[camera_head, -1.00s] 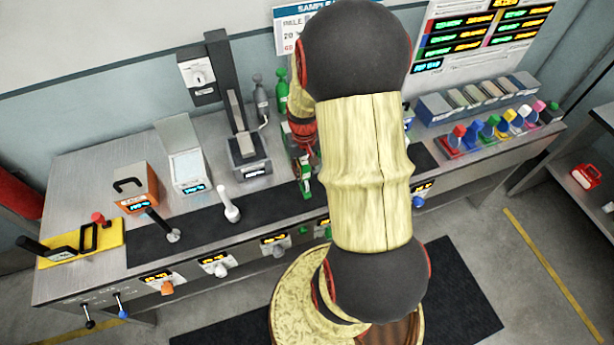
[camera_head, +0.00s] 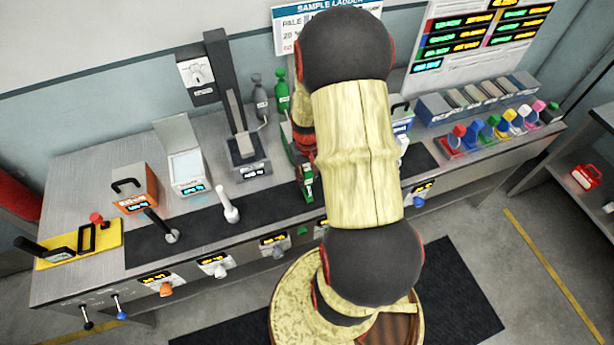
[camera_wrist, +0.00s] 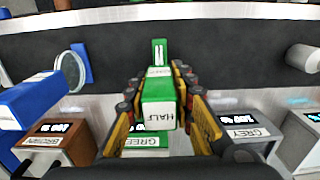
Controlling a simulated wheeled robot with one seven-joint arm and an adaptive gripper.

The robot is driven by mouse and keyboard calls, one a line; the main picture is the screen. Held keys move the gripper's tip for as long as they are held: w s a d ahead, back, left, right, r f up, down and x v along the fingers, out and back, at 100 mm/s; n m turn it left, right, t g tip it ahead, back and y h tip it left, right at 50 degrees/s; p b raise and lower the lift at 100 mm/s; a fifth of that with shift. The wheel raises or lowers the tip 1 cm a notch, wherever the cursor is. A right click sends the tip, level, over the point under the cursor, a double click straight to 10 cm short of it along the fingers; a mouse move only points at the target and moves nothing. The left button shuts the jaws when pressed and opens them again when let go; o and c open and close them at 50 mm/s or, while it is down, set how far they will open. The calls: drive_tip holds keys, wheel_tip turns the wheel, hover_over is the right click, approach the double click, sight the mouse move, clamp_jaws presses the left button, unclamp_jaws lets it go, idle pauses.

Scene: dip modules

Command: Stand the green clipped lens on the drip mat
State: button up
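The green clipped lens (camera_wrist: 158,103) has a green body with a white HALF label, and a smaller green part with white marks lies beyond the fingertips, over the dark mat. In the head view its green part (camera_head: 308,186) shows beside my arm. My gripper (camera_wrist: 157,85) has its two fingers closed against the sides of the green body. The drip mat (camera_wrist: 225,45) is the dark strip along the counter, also in the head view (camera_head: 268,205). I cannot tell whether the lens touches the mat. My arm hides part of it in the head view.
A blue clipped lens (camera_wrist: 35,98) stands close on the left in the wrist view. A pale rounded piece (camera_wrist: 303,57) is on the right. Brown (camera_wrist: 60,140) and grey (camera_wrist: 240,130) modules flank a GREEN label (camera_wrist: 145,143).

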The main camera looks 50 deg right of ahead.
drive_tip(key=o, duration=0.4)
wheel_tip(320, 180, up, 12)
drive_tip(key=shift+r+p, duration=0.15)
drive_tip(key=shift+p, duration=0.5)
drive_tip(key=shift+w+a+r, duration=0.15)
drive_tip(key=shift+a+r, duration=0.05)
drive_tip(key=shift+r, duration=0.15)
drive_tip(key=w+a+r+n+t+h, duration=0.1)
drive_tip(key=w+a+r+n+t, duration=0.15)
drive_tip(key=a+r, duration=1.05)
drive_tip(key=s+a+r+n+t, duration=0.1)
drive_tip(key=s+a+r, duration=0.1)
drive_tip(key=a+r, duration=0.1)
drive_tip(key=s+a+r+n+t, duration=0.1)
drive_tip(key=s+a+r, duration=0.2)
drive_tip(key=a, duration=0.3)
drive_tip(key=s+a+r+n+t+y, duration=0.1)
drive_tip(key=s+a+r+n, duration=0.1)
drive_tip(key=a, duration=0.3)
drive_tip(key=shift+s+a+r, duration=0.15)
drive_tip(key=shift+a+r, duration=0.05)
drive_tip(key=shift+r, duration=0.35)
